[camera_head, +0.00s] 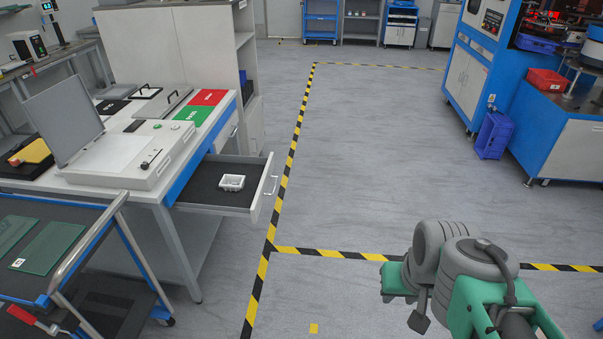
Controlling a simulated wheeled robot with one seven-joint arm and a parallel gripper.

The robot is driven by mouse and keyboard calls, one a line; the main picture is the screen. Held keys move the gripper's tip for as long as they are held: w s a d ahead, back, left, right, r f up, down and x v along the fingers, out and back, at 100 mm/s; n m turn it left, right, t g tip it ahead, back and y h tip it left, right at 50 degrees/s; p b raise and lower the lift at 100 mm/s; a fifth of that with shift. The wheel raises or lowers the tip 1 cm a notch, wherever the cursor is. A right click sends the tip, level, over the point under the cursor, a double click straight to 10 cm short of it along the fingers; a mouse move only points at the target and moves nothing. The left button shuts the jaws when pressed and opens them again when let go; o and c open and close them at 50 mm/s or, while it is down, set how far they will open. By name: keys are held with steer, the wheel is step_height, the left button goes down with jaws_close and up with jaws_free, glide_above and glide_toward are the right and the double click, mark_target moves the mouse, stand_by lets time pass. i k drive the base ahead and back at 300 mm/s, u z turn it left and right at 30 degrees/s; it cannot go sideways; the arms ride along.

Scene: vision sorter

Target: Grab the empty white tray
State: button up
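A small white tray (232,183) lies in the open drawer (197,190) of the workbench on the left. It looks empty, though it is small in the picture. The drawer has a dark lining and a silver handle at its right front. My arm shows at the lower right, with grey joints and green parts, well apart from the tray and over the floor. I cannot clearly make out the fingertips of my gripper (419,322), or whether it is open or shut.
A machine with a flat lid (66,115) stands on the workbench, beside red (207,97) and green (194,116) mats. A cart (60,215) with a metal handle stands at the lower left. Blue machines (570,140) and a blue crate (493,135) stand right. The middle floor is clear.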

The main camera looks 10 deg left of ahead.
mark_target(230, 182)
steer(key=u, duration=0.2)
steer(key=i, duration=1)
steer(key=u, duration=0.8)
